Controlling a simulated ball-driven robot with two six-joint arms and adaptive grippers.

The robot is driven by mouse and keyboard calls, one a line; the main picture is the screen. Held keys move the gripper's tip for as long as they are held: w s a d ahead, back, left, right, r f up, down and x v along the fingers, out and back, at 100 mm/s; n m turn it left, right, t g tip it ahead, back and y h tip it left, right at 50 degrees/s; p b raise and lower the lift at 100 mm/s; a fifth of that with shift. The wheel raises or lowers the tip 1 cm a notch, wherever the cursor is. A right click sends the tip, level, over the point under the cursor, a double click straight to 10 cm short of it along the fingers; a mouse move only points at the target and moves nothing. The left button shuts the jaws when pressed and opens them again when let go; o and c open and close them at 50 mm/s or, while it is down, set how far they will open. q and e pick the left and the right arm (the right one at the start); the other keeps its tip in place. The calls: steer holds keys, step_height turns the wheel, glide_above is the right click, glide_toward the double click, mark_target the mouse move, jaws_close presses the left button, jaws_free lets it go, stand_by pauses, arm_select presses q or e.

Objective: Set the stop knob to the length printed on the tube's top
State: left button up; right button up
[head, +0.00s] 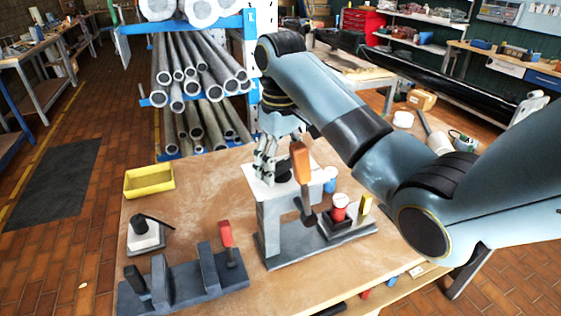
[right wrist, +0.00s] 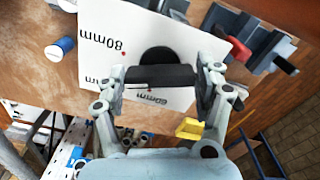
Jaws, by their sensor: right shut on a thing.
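A white dial plate (head: 258,184) sits on top of a grey stand (head: 274,222) on the bench. In the right wrist view the plate (right wrist: 105,22) carries upside-down prints of 80mm and 60mm, with red dots and a partly covered third label. My right gripper (head: 271,167) is over the plate, its fingers (right wrist: 162,84) shut on the bar of the black stop knob (right wrist: 158,62). A red and white cylinder (head: 340,206), perhaps the tube, stands upright in a dark holder beside the stand; I cannot read any print on its top. My left gripper is out of view.
An orange lever (head: 300,164) rises at the stand's front, close to my right gripper. A blue and white cylinder (head: 330,178) is behind. A grey clamp fixture (head: 185,285) and a yellow bin (head: 149,181) stand left. The bench between bin and stand is clear.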

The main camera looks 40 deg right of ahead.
steer(key=shift+c, duration=1)
steer(key=n, duration=0.4)
steer(key=shift+n, duration=0.3)
steer(key=shift+w, duration=0.1)
steer(key=o, duration=1.2)
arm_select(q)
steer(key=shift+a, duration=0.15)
